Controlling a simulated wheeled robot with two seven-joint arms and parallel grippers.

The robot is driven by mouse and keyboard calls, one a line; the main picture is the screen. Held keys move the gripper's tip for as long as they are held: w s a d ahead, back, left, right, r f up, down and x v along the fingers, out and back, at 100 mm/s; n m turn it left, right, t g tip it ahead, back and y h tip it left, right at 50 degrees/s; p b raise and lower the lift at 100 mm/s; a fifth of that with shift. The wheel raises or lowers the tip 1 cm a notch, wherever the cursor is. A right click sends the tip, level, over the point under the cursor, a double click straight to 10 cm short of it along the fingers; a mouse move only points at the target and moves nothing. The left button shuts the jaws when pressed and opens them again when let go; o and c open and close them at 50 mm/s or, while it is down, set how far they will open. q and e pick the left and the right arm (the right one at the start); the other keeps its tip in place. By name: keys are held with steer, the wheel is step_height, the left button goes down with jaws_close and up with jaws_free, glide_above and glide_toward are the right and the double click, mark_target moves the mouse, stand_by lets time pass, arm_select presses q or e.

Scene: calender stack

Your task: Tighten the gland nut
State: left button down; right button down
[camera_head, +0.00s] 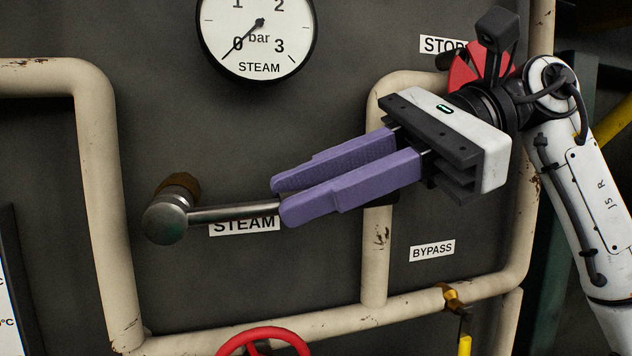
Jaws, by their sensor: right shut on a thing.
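My right gripper (279,198), with two purple fingers, reaches in from the right. It is shut on the end of a grey metal bar (232,212). The bar runs left to a round metal head (165,222). A brown, brass-like part (180,184), which looks like the gland nut, shows just above and behind the head. The head hides part of it, so I cannot tell how far the two are engaged. My left gripper is not in view.
Cream pipes (96,190) frame the dark panel. A steam gauge (258,35) is above, a red handwheel (264,338) below. A brass valve with a yellow handle (464,344) is at lower right. A red disc (470,65) sits behind my wrist by the STOP label (440,45).

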steer(key=c, duration=2.1)
jaws_free()
jaws_close()
steer(key=shift+f+y+b, duration=0.5)
steer(key=shift+b, duration=0.65)
steer(key=shift+f+y+b, duration=0.5)
steer(key=shift+b, duration=0.65)
